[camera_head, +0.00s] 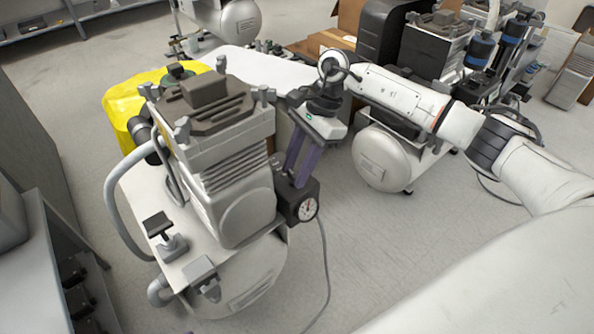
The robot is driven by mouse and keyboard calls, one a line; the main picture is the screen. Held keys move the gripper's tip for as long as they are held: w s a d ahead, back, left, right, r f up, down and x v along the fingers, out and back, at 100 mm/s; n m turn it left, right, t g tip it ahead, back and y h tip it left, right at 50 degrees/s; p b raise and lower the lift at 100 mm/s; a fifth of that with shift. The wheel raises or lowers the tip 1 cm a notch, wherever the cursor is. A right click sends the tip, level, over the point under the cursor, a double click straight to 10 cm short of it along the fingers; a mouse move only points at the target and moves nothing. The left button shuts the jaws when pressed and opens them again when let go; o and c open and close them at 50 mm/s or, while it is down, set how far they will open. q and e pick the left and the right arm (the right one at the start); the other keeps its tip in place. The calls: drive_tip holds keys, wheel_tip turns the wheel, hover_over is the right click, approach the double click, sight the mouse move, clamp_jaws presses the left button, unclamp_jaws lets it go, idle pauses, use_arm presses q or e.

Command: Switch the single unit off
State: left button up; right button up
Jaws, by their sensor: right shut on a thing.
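The single unit (240,200) is a compressor with a dark ribbed motor head and a white tank, standing in the left middle of the head view. A black switch box (304,199) with a round dial gauge is on its right side. My right gripper (297,180) reaches down to the top of this box. Its fingers are shut on the switch there, which they mostly hide. I cannot tell from this view how the switch is set. My left gripper is not in view.
Another compressor with a white tank (385,155) stands behind my right arm. A yellow bag (128,100) lies behind the single unit. Grey shelving (45,240) is close on the left. A cable (326,270) hangs to the floor, which is otherwise clear in front.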

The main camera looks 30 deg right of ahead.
drive_tip(key=shift+w+n, duration=0.1)
drive_tip(key=shift+n, duration=0.6)
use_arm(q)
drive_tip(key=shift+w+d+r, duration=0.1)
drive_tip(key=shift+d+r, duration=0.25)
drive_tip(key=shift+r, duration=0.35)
use_arm(e)
drive_tip(key=shift+g, duration=0.3)
drive_tip(key=o, duration=1.1)
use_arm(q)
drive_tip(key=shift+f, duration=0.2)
use_arm(e)
drive_tip(key=shift+r, duration=0.1)
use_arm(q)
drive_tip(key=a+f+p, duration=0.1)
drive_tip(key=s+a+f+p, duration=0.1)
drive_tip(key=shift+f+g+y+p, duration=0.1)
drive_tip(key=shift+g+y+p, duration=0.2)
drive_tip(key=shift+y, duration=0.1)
use_arm(e)
drive_tip(key=v, duration=1)
drive_tip(key=shift+d+r, duration=0.1)
